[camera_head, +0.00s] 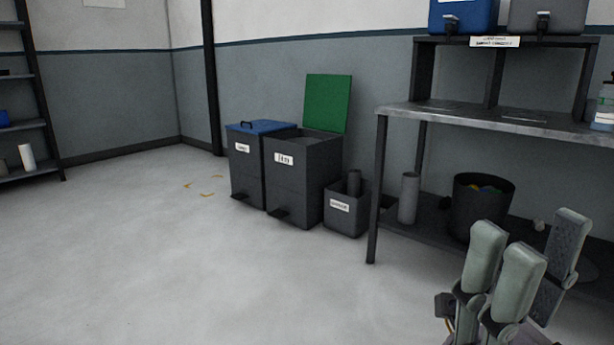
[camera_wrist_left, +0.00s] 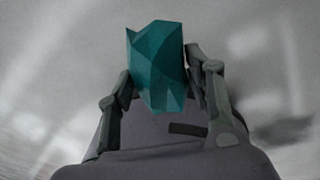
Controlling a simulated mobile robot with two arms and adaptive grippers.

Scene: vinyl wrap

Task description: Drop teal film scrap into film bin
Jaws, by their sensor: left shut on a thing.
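A faceted teal film scrap (camera_wrist_left: 157,62) is held between the fingers of my left gripper (camera_wrist_left: 160,80) in the left wrist view. The left gripper does not show in the head view. A dark bin (camera_head: 296,180) with its green lid (camera_head: 328,103) raised stands open against the wall in the head view. Another dark bin (camera_head: 246,178) beside it on the left has its blue lid (camera_head: 255,129) down. My right gripper (camera_head: 530,252) is at the lower right, fingers apart and empty.
A shelf rack (camera_head: 30,95) stands at the far left.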

